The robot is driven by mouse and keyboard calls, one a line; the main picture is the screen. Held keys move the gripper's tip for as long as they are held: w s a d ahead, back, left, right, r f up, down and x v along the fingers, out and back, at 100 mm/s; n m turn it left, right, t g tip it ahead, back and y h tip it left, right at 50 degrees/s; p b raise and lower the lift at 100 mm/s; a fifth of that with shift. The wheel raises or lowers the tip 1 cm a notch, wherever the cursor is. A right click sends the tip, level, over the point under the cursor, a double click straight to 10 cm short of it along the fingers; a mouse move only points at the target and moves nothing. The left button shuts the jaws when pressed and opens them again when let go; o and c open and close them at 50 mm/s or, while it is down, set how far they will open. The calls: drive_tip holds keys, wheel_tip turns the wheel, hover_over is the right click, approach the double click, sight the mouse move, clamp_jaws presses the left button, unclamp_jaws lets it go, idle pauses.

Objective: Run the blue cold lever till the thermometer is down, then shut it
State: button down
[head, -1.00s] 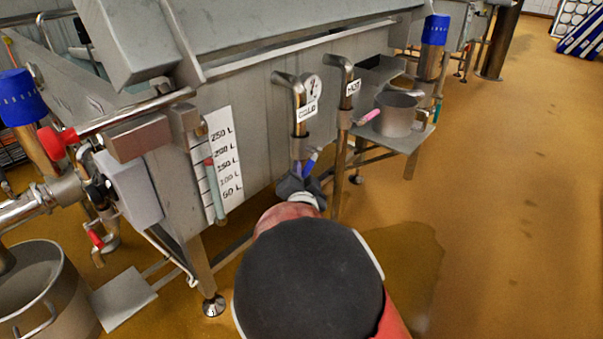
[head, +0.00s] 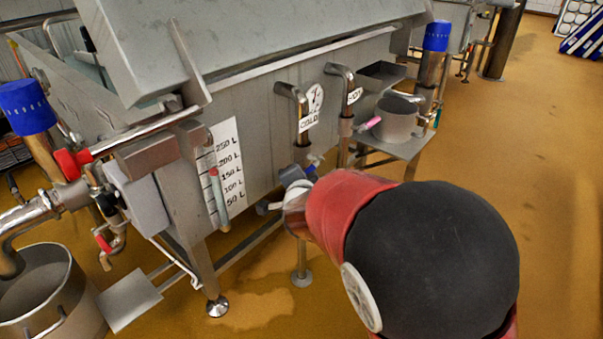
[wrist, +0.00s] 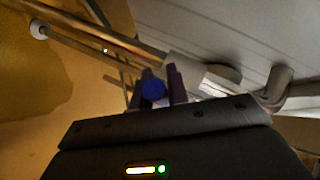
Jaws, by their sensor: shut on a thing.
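The cold pipe (head: 303,105) hangs on the vat's side with a COLD sign (head: 308,122). The blue cold lever (head: 315,160) shows low on the cold pipe, partly hidden by my gripper. In the wrist view, the blue lever's rounded end (wrist: 153,90) sits between the dark fingers of my gripper (wrist: 160,84). My gripper is shut on it. My red and black arm hides the space below.
The hot pipe (head: 345,110) with a pink lever (head: 369,123) stands just right of the cold one. A metal pot (head: 397,120) sits on a side shelf. A level scale (head: 226,178) is on the left. Open floor lies at right.

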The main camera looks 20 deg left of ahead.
drive_tip(key=shift+s+r+m+g+p, duration=0.1)
drive_tip(key=shift+r+m+g+p, duration=0.45)
drive_tip(key=shift+g+p, duration=0.3)
drive_tip(key=shift+a, duration=0.1)
drive_tip(key=c, duration=1.4)
unclamp_jaws()
drive_tip(key=shift+o, duration=0.2)
drive_tip(key=p+v, duration=0.2)
drive_tip(key=v, duration=0.6)
